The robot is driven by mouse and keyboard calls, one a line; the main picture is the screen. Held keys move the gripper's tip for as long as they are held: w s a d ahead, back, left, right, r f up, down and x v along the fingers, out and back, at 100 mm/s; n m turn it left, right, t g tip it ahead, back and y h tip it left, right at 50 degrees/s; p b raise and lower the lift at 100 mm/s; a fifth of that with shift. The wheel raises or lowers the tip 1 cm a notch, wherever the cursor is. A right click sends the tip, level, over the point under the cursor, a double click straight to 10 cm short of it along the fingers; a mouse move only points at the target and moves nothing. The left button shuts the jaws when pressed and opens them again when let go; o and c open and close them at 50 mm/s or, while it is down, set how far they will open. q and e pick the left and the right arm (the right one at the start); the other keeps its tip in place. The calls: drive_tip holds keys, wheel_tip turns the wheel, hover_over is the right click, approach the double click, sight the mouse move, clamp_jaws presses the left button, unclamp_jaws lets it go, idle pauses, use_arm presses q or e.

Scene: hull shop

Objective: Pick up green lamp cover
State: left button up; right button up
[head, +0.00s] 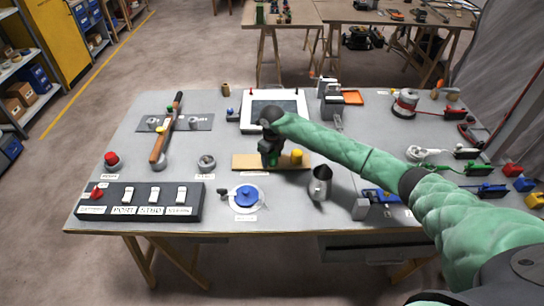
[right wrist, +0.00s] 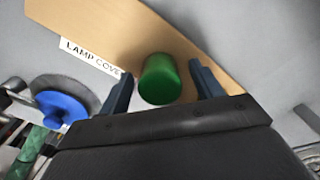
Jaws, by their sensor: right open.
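The green lamp cover (right wrist: 160,80) is a small green cylinder on a tan wooden board (right wrist: 190,50). In the head view the board (head: 241,162) lies mid-table and the green cover is mostly hidden behind my right gripper (head: 271,160). In the right wrist view my right gripper (right wrist: 158,88) is open, with one dark finger on each side of the green cover. I cannot tell whether either finger touches it. My left gripper is not in view.
A yellow cover (head: 297,157) stands on the same board, right of my gripper. A grey cone-topped cylinder (head: 320,184) and a blue round knob (head: 246,197) stand nearer the front. A switch panel (head: 140,201) is at front left. A framed screen (head: 275,110) lies behind the board.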

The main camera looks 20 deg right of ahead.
drive_tip(key=c, duration=1)
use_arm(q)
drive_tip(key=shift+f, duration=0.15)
use_arm(e)
drive_tip(key=shift+r, duration=0.15)
wheel_tip(320, 180, up, 3)
drive_tip(key=b, duration=0.2)
drive_tip(key=shift+b, duration=0.4)
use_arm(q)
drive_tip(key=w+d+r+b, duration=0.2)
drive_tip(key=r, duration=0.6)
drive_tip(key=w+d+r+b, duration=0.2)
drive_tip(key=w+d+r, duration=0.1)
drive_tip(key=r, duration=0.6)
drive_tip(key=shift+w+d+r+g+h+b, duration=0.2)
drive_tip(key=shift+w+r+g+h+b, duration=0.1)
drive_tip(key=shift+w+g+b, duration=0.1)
use_arm(e)
drive_tip(key=shift+s+d+r, duration=0.5)
drive_tip(key=shift+s+r, duration=0.8)
drive_tip(key=shift+s, duration=0.6)
drive_tip(key=shift+s+d+r, duration=0.5)
drive_tip(key=shift+s+r, duration=0.75)
drive_tip(key=shift+s, duration=0.6)
drive_tip(key=shift+s+d+r, duration=0.5)
drive_tip(key=shift+s+r, duration=0.8)
drive_tip(key=shift+s, duration=0.6)
